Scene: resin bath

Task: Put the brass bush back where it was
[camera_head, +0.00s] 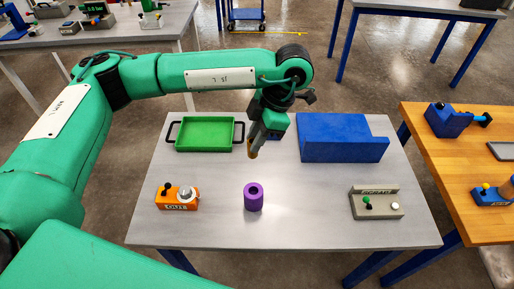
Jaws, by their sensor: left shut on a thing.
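My left gripper (255,143) hangs above the middle of the grey table (310,225), pointing down. It is shut on a small brass-coloured thing, the brass bush (252,153), of which only a little shows at the fingertips. The gripper's fingers hide the rest of it. A purple hollow cylinder (254,203) stands upright on the table, nearer than the gripper, with its round hole facing up. My right gripper is not in view.
A green tray (178,148) with dark handles lies left of the gripper. A blue stepped block (335,150) stands to the right. An orange box marked OUT (177,205) is front left, and a grey switch box (377,212) front right.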

